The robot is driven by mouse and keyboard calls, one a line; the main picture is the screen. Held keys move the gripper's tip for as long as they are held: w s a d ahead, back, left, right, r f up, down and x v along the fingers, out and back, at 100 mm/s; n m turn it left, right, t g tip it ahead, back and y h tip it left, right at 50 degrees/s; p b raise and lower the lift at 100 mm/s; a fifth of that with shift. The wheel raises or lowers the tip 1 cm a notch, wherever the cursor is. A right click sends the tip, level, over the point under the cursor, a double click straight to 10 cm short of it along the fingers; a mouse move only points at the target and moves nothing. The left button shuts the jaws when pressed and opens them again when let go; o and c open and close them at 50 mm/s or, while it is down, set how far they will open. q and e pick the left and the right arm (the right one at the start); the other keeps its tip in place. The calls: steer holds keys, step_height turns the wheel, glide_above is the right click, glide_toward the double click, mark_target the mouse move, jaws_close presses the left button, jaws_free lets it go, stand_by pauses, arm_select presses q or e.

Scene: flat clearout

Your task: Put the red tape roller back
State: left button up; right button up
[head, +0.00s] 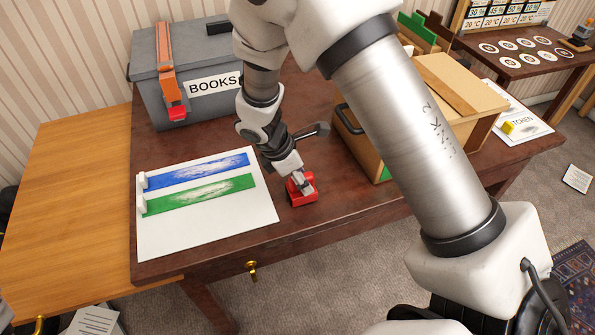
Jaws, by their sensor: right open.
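A small red object, which looks like the red tape roller (304,198), sits on the dark wooden table near its front edge, right of the white sheet. My right gripper (300,184) points down at it from above, with its fingertips at its upper part. The gripper is open, and its fingers partly cover the red object. I cannot tell whether they touch it. My left gripper is not in view.
A grey box (155,80) labelled BOOKS stands back left, with an orange strip (166,60) ending in a red piece (177,113). A white sheet (190,232) bears blue and green strips. A wooden crate (455,85) stands right, partly behind my arm.

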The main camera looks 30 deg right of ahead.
steer(key=p+v, duration=0.2)
steer(key=v, duration=1)
steer(key=shift+s, duration=0.1)
